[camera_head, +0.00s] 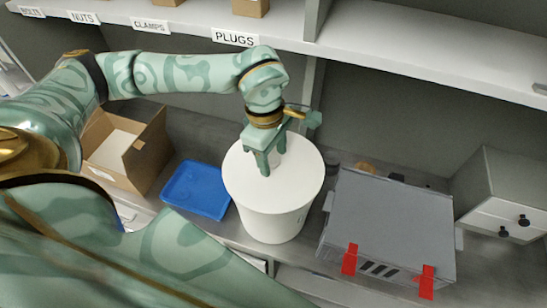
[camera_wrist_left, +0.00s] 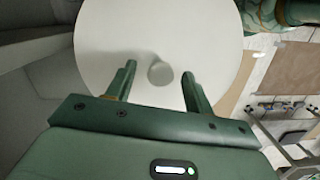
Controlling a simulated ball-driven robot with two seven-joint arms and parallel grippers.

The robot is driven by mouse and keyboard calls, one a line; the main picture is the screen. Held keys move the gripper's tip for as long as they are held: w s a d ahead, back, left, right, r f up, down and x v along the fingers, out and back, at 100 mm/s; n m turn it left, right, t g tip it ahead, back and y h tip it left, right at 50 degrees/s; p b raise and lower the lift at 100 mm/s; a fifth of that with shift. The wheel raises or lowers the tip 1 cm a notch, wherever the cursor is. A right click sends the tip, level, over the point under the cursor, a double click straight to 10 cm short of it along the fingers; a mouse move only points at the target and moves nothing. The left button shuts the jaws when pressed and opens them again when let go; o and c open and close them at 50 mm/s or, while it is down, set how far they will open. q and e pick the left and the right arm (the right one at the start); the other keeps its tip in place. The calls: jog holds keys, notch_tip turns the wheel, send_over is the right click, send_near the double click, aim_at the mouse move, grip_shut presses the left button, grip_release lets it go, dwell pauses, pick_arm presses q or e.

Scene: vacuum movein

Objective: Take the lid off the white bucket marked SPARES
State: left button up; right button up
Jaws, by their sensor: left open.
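The white bucket (camera_head: 272,222) stands upright on the grey worktop in the middle of the head view. Its round white lid (camera_head: 300,180) is on top. No SPARES marking can be made out. The wrist view shows the lid (camera_wrist_left: 110,40) from above with a small round knob (camera_wrist_left: 160,74) at its middle. My left gripper (camera_head: 271,163) is above the lid, fingers pointing down and open. In the wrist view its fingers (camera_wrist_left: 160,69) are on either side of the knob, with gaps on both sides. In the head view the gripper hides the knob. My right gripper is out of view.
A blue tray (camera_head: 197,190) lies left of the bucket, with an open cardboard box (camera_head: 120,178) behind it. A grey case (camera_head: 388,222) with red latches stands close on the right, then a drawer cabinet (camera_head: 498,222). A labelled shelf (camera_head: 345,48) runs above the back.

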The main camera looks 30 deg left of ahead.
pick_arm(q)
jog(key=c, duration=1)
jog(key=shift+r, duration=0.1)
jog(key=shift+c, duration=0.2)
